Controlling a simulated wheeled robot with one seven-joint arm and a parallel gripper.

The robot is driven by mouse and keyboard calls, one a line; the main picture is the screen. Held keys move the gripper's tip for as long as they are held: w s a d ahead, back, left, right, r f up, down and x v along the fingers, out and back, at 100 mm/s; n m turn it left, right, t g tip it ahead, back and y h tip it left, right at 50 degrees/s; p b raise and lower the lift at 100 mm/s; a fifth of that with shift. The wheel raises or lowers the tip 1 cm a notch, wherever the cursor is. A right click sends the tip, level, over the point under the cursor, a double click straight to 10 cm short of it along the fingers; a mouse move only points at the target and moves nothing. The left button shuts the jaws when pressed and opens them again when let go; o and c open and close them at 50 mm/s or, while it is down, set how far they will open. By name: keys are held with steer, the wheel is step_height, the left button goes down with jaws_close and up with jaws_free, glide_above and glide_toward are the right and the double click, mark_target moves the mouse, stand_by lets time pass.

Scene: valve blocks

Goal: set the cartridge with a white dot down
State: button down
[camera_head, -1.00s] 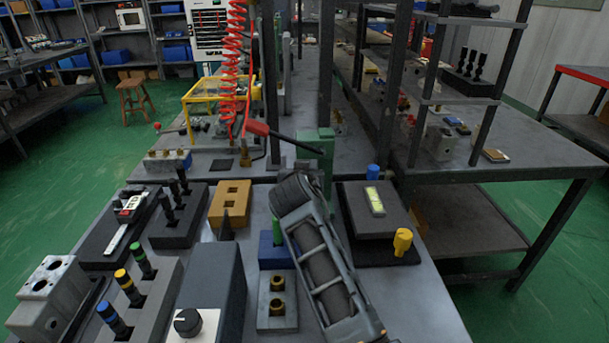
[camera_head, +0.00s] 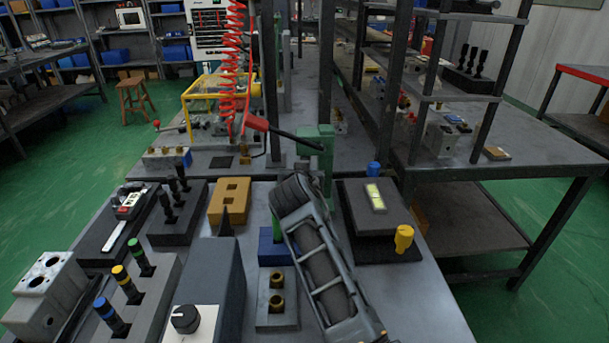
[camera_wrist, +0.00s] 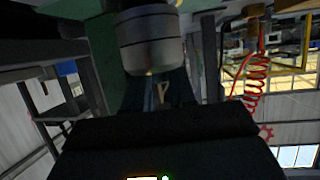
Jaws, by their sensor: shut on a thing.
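My gripper (camera_wrist: 160,95) shows dimly in the wrist view as dark parts, shut on the cartridge. A grey cylinder with a darker band (camera_wrist: 150,42) fills the upper middle of that view. I cannot tell whether it is the held cartridge, and no white dot shows on it. In the head view my arm reaches up from the bottom right and hides the gripper and what it holds. A blue block (camera_head: 268,249) and a green upright piece beside my arm are partly hidden behind it.
Left of my arm stand a grey rack of colour-banded cartridges (camera_head: 148,296), a dark block with black pegs (camera_head: 180,228), an orange block (camera_head: 231,208) and a box with a knob (camera_head: 210,285). A dark plate with a lit display (camera_head: 373,198) and a yellow knob (camera_head: 404,238) are on the right.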

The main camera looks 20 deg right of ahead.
steer(key=shift+f, duration=0.1)
steer(key=c, duration=0.8)
jaws_free()
steer(key=shift+c, duration=0.2)
steer(key=shift+d, duration=0.1)
steer(key=shift+d, duration=0.1)
